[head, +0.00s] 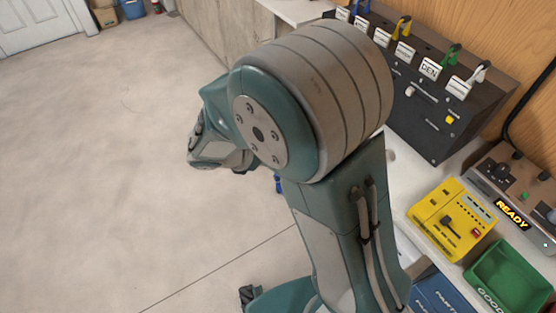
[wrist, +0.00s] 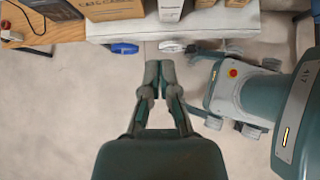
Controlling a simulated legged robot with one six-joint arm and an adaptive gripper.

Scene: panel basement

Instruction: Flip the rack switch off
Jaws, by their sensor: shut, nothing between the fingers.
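A black panel (head: 432,85) stands on the bench at the upper right of the head view. It carries a row of white label cards, one reading DEN (head: 430,68), and coloured loops above them. A small white switch (head: 411,91) and a yellow one (head: 449,119) sit low on its face. I cannot tell which control is the rack switch; my arm may hide part of the panel. My gripper (wrist: 159,66) is shut and empty in the wrist view, over open floor, with no panel in that view. It is away from the panel and touches nothing.
A yellow box with a black lever (head: 451,220), a green bin marked GOOD (head: 511,277) and a device reading READY (head: 513,210) stand on the white bench. The floor at left is clear.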

